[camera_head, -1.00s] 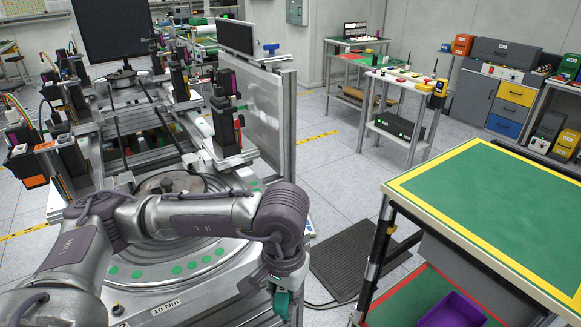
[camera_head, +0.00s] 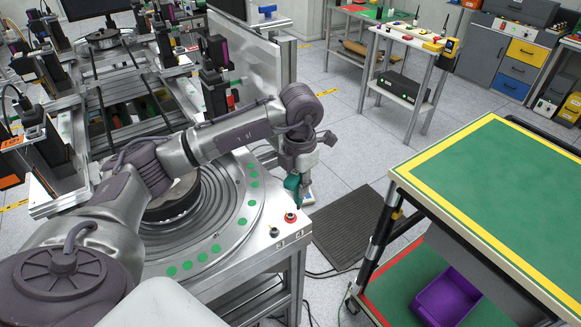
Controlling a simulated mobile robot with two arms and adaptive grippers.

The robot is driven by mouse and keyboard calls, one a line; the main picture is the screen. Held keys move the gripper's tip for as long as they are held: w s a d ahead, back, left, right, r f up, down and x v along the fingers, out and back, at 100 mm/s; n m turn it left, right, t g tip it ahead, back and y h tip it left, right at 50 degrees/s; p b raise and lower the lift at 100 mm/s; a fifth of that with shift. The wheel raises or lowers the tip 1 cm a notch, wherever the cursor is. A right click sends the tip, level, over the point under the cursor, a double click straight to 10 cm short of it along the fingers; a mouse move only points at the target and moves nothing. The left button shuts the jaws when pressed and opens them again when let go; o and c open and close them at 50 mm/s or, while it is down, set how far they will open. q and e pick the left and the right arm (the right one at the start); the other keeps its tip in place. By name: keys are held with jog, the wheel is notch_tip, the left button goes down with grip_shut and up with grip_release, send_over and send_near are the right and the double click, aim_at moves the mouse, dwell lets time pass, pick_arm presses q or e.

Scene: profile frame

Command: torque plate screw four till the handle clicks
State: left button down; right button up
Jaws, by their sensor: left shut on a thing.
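My left arm reaches in from the left across the round grey turntable (camera_head: 228,222), which has green dots near its rim. My left gripper (camera_head: 297,178) hangs downward past the right edge of the machine top and is shut on a teal tool (camera_head: 292,184). Most of the tool is hidden by the gripper, and its tip cannot be made out clearly. A dark round part (camera_head: 172,207) at the turntable's centre is partly covered by my arm. I cannot make out a plate or numbered screws. My right gripper is not in view.
A red button (camera_head: 291,216) and a black one (camera_head: 274,231) sit on the machine's corner below the gripper. A green-topped bench (camera_head: 500,200) with a purple bin (camera_head: 446,296) below stands right. A dark floor mat (camera_head: 350,228) lies between.

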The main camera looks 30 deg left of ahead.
pick_arm(q)
jog(key=w+a+f+n+b, duration=0.1)
jog(key=a+f+n+b, duration=0.2)
jog(key=n, duration=0.6)
jog(key=shift+w+a+f, duration=0.25)
jog(key=shift+w+f, duration=0.15)
jog(key=shift+f, duration=0.55)
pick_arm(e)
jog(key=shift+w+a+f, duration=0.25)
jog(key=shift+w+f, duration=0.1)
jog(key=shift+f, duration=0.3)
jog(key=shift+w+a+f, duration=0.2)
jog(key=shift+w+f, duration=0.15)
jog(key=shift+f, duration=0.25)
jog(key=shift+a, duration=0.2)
pick_arm(q)
jog(key=shift+f+b, duration=0.9)
jog(key=shift+f, duration=0.35)
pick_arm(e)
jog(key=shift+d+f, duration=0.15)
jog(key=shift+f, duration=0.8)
